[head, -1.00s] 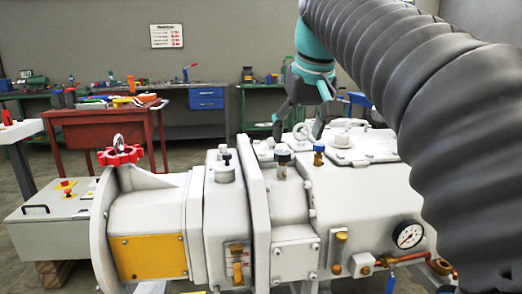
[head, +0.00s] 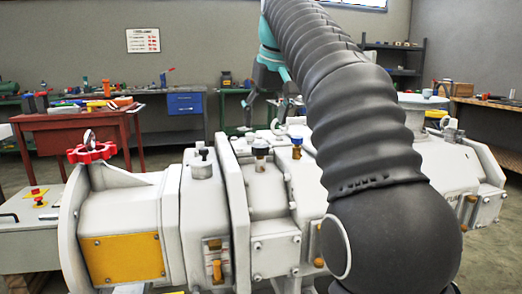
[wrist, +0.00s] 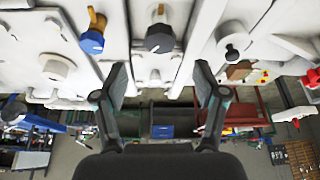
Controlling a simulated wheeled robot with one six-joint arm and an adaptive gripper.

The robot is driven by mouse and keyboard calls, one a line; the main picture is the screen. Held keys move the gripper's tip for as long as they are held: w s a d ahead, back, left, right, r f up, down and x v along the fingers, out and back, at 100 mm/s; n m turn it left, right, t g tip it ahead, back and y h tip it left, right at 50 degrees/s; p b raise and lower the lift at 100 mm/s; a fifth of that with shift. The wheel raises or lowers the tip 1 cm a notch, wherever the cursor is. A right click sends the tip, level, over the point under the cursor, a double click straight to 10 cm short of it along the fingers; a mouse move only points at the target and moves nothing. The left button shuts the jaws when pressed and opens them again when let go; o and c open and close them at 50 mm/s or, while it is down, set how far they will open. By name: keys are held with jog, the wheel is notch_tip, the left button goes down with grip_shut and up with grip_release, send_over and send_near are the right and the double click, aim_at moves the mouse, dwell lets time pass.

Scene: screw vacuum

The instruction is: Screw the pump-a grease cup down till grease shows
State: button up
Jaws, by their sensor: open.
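Two small capped cups stand on top of the pale pump housing (head: 270,195). One has a dark cap (head: 260,147) and the other, to its right, a blue cap on a brass body (head: 296,141). In the wrist view the dark cap (wrist: 159,38) lies ahead, between the lines of my fingers, and the blue cap (wrist: 92,41) is to its left. I cannot tell which is the pump-a grease cup. My gripper (head: 265,115) is open and empty, behind and above the caps in the head view; its two fingers also show in the wrist view (wrist: 160,82). No grease is visible.
A red handwheel (head: 91,151) stands at the pump's left end, and a black-topped fitting (head: 203,155) stands between it and the dark cap. My arm hides part of the pump's right side. A red bench (head: 80,130) and blue drawers (head: 186,103) stand behind.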

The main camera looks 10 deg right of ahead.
aim_at(260, 145)
jog(key=b+x, duration=0.2)
jog(key=x, duration=0.5)
jog(key=shift+f, duration=0.1)
jog(key=c, duration=1.1)
